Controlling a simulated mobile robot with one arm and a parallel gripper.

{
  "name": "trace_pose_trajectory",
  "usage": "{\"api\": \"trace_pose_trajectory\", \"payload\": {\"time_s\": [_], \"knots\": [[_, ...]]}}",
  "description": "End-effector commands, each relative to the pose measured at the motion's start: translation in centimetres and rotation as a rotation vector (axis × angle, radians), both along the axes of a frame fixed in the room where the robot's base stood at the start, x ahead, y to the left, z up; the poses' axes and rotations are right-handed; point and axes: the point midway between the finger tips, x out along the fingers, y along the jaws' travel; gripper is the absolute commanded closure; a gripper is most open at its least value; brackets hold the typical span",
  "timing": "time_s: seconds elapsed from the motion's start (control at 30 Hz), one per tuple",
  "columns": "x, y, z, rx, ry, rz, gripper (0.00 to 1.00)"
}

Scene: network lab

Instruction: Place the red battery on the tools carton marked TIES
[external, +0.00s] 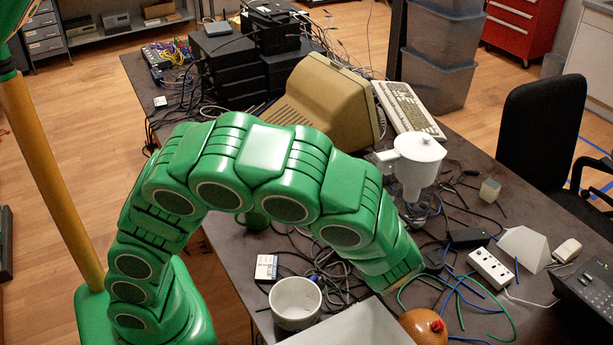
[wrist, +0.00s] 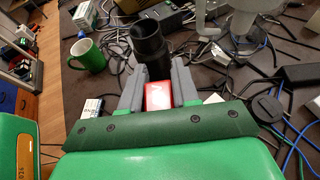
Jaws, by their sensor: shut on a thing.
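My gripper (wrist: 158,88) shows in the wrist view with its two grey fingers closed on the sides of a small red battery (wrist: 158,96). The battery has a white mark on its face. In the external view the gripper and battery are hidden by my green arm. I cannot read TIES on anything. A small white box with a dark label (wrist: 91,107) lies left of my gripper in the wrist view. It seems to be the small box (external: 266,267) on the desk in the external view. I cannot tell whether it is the carton.
A black cylinder (wrist: 148,42) stands just beyond my fingers, with a green mug (wrist: 88,54) to its left. Loose cables cover much of the desk. A white pot (external: 295,302), a pale tray-like surface (external: 352,328) and a power strip (external: 491,268) are near the front.

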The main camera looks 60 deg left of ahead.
Motion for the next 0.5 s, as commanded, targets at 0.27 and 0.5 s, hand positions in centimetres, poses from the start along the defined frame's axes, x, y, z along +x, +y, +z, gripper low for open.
{"api": "trace_pose_trajectory", "payload": {"time_s": [0.27,0.5], "knots": [[3.2,-0.3,-2.1,0.001,0.001,0.001,1.00],[5.3,-0.6,-4.5,-0.001,-0.002,-0.001,1.00]]}}
